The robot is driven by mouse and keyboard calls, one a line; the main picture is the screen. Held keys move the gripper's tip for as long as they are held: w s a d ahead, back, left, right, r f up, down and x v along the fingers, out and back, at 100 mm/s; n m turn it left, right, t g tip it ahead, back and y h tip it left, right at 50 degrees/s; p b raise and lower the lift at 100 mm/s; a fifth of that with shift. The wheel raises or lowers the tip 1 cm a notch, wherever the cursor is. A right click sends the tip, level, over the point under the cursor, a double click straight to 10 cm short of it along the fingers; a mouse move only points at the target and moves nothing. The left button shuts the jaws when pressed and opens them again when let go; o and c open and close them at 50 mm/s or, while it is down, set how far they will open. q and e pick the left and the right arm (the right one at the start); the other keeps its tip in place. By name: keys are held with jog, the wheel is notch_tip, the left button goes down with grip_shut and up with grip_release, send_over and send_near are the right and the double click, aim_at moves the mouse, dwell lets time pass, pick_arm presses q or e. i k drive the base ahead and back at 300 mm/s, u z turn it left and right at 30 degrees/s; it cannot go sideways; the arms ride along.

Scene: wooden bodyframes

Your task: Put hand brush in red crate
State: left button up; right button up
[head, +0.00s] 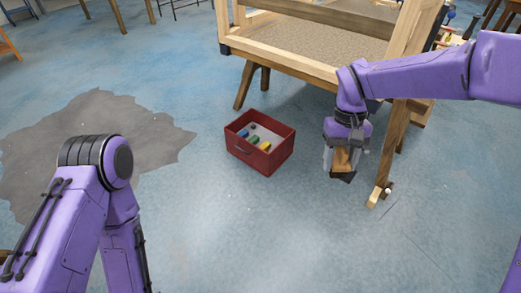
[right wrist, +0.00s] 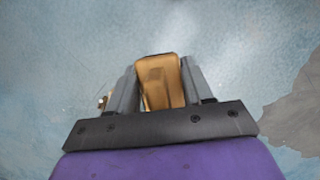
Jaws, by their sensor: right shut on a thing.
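The red crate (head: 262,162) stands open on the blue floor in the middle of the head view, with several small coloured items in it. My right gripper (head: 341,165) is to the right of the crate, apart from it. It is shut on the wooden hand brush (head: 341,160), which has a dark lower end. In the right wrist view the brush's tan wooden part (right wrist: 161,82) sits between the two grey fingers of my right gripper (right wrist: 162,85). My left arm shows at the lower left of the head view, but its gripper is not visible.
A wooden frame (head: 290,62) on legs stands behind the crate. One of its legs (head: 388,155) reaches the floor just right of my right gripper. A grey patch (head: 95,145) marks the floor at left. The floor in front of the crate is clear.

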aim_at(275, 141)
jog(key=u, duration=0.65)
jog(key=i, duration=1.15)
jog(key=u, duration=0.45)
jog(key=i, duration=1.4)
jog(key=z, duration=1.25)
jog(key=i, duration=0.9)
jog(key=z, duration=0.75)
